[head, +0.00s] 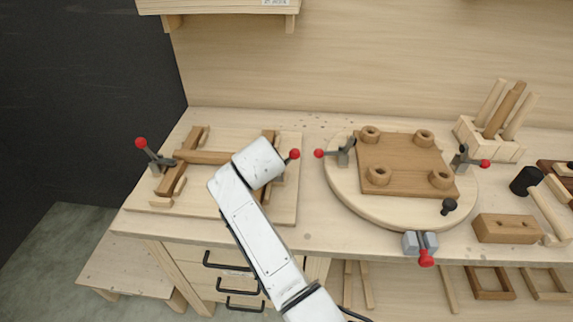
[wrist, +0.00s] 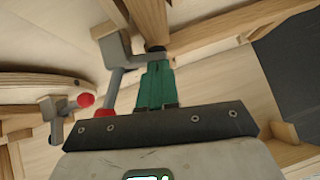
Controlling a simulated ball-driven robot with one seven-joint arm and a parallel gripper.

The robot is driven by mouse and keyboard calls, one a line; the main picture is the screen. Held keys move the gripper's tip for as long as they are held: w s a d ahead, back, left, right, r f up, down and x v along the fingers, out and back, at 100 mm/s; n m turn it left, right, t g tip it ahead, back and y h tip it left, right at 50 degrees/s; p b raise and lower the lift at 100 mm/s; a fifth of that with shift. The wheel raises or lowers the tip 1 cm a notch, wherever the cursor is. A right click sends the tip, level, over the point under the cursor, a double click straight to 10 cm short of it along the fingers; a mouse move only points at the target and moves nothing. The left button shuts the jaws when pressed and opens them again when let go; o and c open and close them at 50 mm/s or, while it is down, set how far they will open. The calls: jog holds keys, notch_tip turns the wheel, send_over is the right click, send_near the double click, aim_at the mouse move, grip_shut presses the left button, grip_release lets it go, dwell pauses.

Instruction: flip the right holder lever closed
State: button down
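The right holder on the left board is a grey clamp whose lever ends in a red knob (head: 294,154). In the head view my white arm hides most of it, and the knob sticks out up and to the right. In the wrist view its grey lever (wrist: 115,90) and red knob (wrist: 103,115) stand just left of my gripper (wrist: 155,78). The green fingers are together with nothing visible between them. They are close beside the lever; I cannot tell whether they touch it. My fingers are hidden in the head view.
The left holder, red knob (head: 141,143), stands across the wooden frame (head: 205,157) on the board (head: 230,205). To the right is a round turntable (head: 388,214) with a brown block and more red-knobbed clamps. One clamp's knob (wrist: 86,100) shows in the wrist view.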

jog(key=shift+a+f+n+h+b, duration=0.2)
jog(key=shift+f+n+h+b, duration=0.1)
jog(key=shift+f+h+b, duration=0.15)
jog(key=shift+a+f, duration=0.1)
jog(key=shift+a+f+b, duration=0.1)
jog(key=shift+f+b, duration=0.05)
jog(key=shift+b, duration=0.3)
notch_tip(320, 180, up, 4)
jog(key=p, duration=0.3)
jog(key=shift+w, duration=0.1)
jog(key=b+v, duration=0.1)
jog(key=v, duration=0.9)
jog(key=shift+a, duration=0.3)
